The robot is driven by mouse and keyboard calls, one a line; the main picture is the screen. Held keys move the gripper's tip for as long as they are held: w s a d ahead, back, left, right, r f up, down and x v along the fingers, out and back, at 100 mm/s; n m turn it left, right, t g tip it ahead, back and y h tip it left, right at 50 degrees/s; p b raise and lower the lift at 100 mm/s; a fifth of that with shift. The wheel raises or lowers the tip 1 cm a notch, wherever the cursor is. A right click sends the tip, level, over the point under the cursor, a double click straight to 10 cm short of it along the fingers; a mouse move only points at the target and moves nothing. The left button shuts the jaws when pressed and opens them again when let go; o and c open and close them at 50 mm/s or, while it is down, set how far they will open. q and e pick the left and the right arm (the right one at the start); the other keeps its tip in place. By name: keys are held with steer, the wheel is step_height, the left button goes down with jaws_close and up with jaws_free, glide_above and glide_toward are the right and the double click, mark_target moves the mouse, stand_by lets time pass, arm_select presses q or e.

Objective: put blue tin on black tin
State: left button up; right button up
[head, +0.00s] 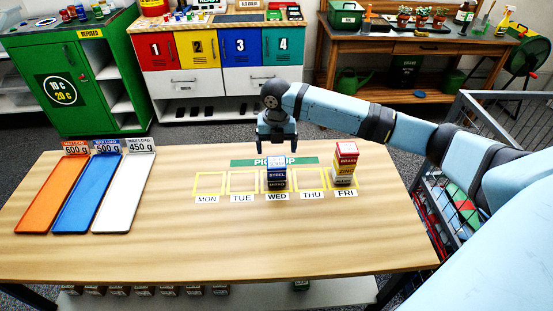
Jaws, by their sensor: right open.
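A blue tin (277,174) with a pale lid is in the WED square on the wooden table. It stands upright on a dark, black-looking tin (277,185), and the two are stacked in line. The small lettering on the lower tin is too blurred to read surely. My right gripper (277,146) points down just above the stack, its fingers apart and empty. A small gap seems to show between its fingertips and the blue tin's lid. My left gripper is out of view.
A stack of red, yellow and pale tins (344,165) stands in the FRI square, right of my gripper. The MON, TUE and THU squares are empty. Orange (52,195), blue (86,195) and white (124,195) trays lie at the left. A wire cart (468,180) stands right of the table.

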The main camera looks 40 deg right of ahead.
mark_target(276, 162)
steer(key=shift+r, duration=2.05)
